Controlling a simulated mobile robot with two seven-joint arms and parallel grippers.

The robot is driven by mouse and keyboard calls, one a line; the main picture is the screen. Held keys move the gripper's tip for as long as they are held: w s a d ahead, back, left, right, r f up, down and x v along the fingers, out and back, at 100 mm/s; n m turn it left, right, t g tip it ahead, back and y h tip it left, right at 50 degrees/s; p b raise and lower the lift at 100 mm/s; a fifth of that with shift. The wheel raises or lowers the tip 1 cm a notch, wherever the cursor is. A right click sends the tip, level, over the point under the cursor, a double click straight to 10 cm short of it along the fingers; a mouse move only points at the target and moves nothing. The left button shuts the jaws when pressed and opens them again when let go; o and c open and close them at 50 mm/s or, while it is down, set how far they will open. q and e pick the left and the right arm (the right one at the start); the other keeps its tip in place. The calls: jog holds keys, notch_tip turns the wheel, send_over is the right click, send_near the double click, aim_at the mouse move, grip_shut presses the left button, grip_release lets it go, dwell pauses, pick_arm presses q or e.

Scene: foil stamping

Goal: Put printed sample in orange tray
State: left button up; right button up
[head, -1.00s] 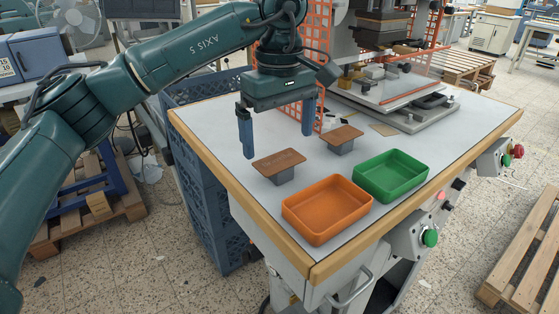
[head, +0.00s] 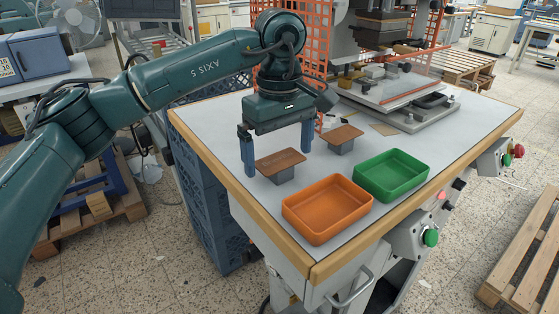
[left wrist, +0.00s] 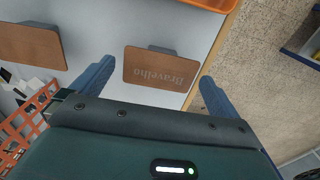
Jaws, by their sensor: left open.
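The printed sample (head: 283,158) is a flat brown plate with pale lettering. It rests on a small grey block near the left edge of the grey tabletop. My left gripper (head: 279,161) is open, pointing down, with its blue fingers on either side of the sample. The orange tray (head: 326,208) sits in front of the sample, near the table's front edge, and is empty. My right gripper is not in view.
A second brown plate (head: 346,132) on a grey block stands behind and right of the sample; I see no lettering on it. An empty green tray (head: 391,175) sits right of the orange one. A press (head: 385,45) and orange mesh guard (head: 316,45) stand behind.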

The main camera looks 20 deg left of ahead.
pick_arm(q)
jog(key=shift+c, duration=0.4)
jog(key=c, duration=0.8)
jog(key=shift+r, duration=0.1)
